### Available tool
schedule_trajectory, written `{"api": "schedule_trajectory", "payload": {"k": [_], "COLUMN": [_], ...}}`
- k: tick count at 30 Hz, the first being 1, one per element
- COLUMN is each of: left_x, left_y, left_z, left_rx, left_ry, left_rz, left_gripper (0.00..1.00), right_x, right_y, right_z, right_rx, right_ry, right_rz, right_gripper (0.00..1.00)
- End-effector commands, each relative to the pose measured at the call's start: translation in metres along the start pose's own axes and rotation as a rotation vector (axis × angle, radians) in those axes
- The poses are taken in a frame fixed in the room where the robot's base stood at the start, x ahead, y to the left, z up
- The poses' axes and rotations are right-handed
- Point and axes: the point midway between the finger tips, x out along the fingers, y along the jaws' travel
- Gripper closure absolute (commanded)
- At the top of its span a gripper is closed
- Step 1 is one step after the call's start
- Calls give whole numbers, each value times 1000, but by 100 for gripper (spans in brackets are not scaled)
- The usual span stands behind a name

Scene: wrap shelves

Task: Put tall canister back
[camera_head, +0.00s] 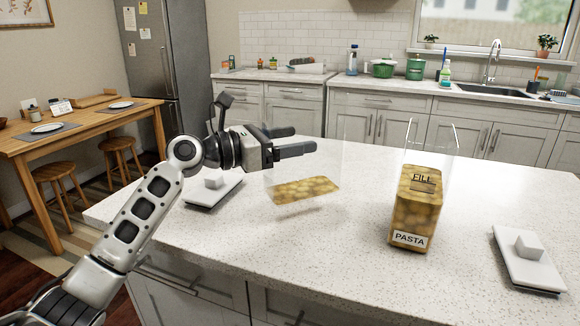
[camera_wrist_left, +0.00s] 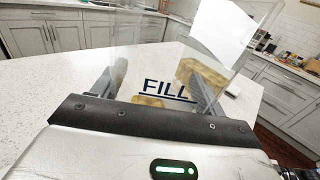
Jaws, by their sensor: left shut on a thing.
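My left gripper (camera_head: 295,141) is shut on a clear canister (camera_head: 308,172) and holds it over the worktop, with a shadow below. A shallow layer of pasta (camera_head: 303,189) lies in its bottom. In the left wrist view the fingers (camera_wrist_left: 150,88) are on either side of its clear wall, which bears the word FILL (camera_wrist_left: 168,89). A second clear canister (camera_head: 410,208), labelled PASTA, stands upright on the worktop to the right, with pasta up to about its FILL mark. My right gripper is not in view.
A white lid (camera_head: 213,190) lies on the white worktop (camera_head: 350,280) behind my left forearm. Another white lid (camera_head: 527,259) lies near the right edge. The worktop between the canisters is clear. A wooden table (camera_head: 75,128) with stools is at the left.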

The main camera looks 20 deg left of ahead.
Motion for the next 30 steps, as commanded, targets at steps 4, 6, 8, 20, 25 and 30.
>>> {"api": "schedule_trajectory", "payload": {"k": [4,6,8,20,25,30], "left_x": [3,5,6,6,6,6], "left_y": [9,12,15,14,14,14], "left_z": [-9,-15,-23,-46,-49,-50], "left_rx": [0,1,-1,2,0,1], "left_ry": [-4,-4,-2,-4,-4,0], "left_rz": [0,1,0,0,0,0], "left_gripper": [63,63,63,63,63,6], "right_x": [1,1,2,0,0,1], "right_y": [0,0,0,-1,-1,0], "right_z": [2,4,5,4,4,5], "right_rx": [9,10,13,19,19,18], "right_ry": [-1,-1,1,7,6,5], "right_rz": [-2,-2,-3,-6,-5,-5], "right_gripper": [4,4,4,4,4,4]}}
